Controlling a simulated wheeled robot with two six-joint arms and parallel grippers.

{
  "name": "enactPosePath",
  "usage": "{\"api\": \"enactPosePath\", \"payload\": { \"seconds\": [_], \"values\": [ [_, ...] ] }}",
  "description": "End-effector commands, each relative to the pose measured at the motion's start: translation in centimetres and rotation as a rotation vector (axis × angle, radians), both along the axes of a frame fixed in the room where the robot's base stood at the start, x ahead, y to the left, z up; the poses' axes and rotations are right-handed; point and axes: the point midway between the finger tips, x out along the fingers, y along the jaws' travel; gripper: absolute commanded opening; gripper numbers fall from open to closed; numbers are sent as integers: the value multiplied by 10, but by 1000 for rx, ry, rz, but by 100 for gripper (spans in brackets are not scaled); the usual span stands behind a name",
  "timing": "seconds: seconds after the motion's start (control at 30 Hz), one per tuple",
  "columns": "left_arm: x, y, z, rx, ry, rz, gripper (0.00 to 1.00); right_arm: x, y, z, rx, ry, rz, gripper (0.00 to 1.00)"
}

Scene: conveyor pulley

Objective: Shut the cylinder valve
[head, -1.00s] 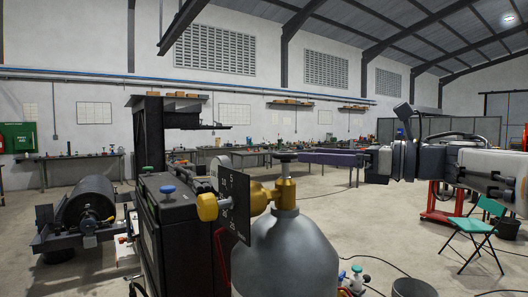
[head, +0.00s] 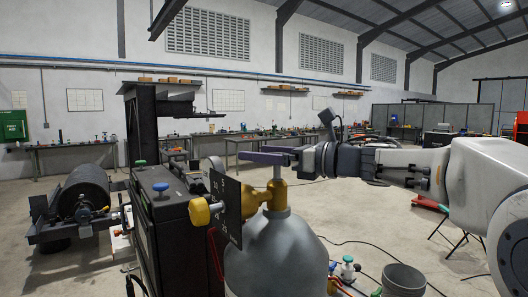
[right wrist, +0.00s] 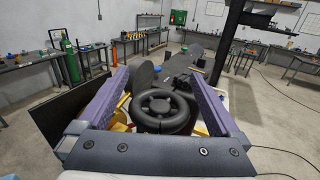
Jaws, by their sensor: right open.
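The grey gas cylinder (head: 275,255) stands upright in the front middle of the head view. Its brass valve (head: 277,195) is on top, with a yellow regulator knob (head: 200,211) to the left. My right gripper (head: 255,157) reaches in level from the right at the valve's top, and its purple fingers largely hide the handwheel there. In the right wrist view, the round black handwheel (right wrist: 163,108) lies between the two open fingers of my gripper (right wrist: 159,75), with a gap on each side. I cannot tell whether either finger touches it. My left gripper is out of view.
A dark gauge plate (head: 226,208) stands beside the valve, and a black cabinet (head: 170,225) is left of the cylinder. A grey bucket (head: 403,280) stands to the right on the floor. A roller (head: 88,190) is at the left.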

Motion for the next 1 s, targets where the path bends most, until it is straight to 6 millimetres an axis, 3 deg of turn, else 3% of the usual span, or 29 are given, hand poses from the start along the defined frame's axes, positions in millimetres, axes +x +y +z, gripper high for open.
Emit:
{"api": "enactPosePath", "payload": {
  "seconds": [0.07, 0.2, 0.3, 0.67, 1.0],
  "values": [
    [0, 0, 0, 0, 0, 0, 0, 0, -1, 0, 0, 0, -1, 99],
    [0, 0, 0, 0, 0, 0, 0, 0, -1, 0, 0, 0, -1, 45],
    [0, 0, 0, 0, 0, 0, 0, 0, -1, 0, 0, 1, -1, 13],
    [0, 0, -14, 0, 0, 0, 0, 0, -1, -3, 1, 0, -63, 13],
    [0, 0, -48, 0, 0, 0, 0, 5, -5, -4, 2, -2, -314, 13]
  ]
}}
